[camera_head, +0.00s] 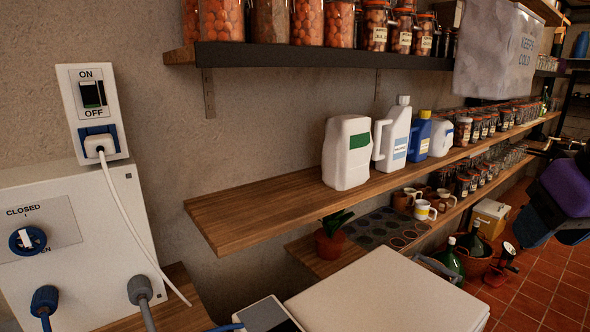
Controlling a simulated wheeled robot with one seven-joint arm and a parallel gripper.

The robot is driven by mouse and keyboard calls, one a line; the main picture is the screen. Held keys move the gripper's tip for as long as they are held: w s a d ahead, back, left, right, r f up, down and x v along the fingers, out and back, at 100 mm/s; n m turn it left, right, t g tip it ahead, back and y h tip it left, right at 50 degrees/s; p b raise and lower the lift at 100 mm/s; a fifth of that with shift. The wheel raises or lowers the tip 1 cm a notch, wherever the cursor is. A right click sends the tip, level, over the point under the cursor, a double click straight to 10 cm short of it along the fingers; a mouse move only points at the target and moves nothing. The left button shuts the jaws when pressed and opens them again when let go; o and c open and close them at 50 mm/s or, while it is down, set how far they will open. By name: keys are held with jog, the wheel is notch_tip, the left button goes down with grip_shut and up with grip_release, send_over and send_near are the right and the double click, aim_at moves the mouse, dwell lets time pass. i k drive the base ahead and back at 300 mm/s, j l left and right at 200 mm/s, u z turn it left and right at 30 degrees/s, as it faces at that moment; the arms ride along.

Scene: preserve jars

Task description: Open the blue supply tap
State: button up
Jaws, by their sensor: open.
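The blue supply tap (27,240) is a round blue knob with a white bar across it, on the front of a white box (90,225) at the far left. The bar stands nearly upright, slightly tilted, below the word CLOSED. A second word below the knob is partly hidden, with only its end readable. My arm shows in purple and dark blue at the right edge. What looks like my gripper (540,147) is a small dark pair of prongs there, open and empty, far from the tap across the whole picture.
Blue (45,300) and grey (141,291) hose connectors sit below the tap. A switch panel (91,95) with a plugged-in white cable is above the box. Wooden shelves with jars and white jugs (347,152) run along the wall. A pale lid or worktop (390,295) fills the lower middle.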

aim_at(28, 234)
jog(key=k+l+u, duration=0.15)
jog(key=u, duration=1.55)
jog(key=i+j, duration=0.15)
jog(key=j, duration=0.25)
jog(key=i+j, duration=0.1)
jog(key=j, duration=0.3)
jog(key=i+j, duration=0.15)
jog(key=j, duration=0.25)
